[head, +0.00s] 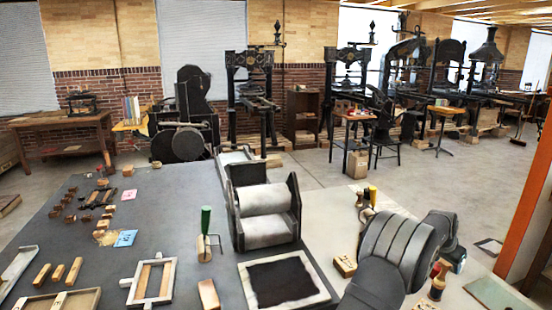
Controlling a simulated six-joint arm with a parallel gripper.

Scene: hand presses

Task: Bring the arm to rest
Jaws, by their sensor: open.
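Part of my arm (398,245) shows at the lower right as thick dark grey links, bent over the right side of the worktable. My gripper does not show in the head view, so its jaws and anything near them are hidden from me. The dark worktable (170,220) fills the lower part of the view. A small roller press (265,213) with light rollers stands on it, to the left of my arm, with a visible gap between them.
Large presses stand behind on the floor.

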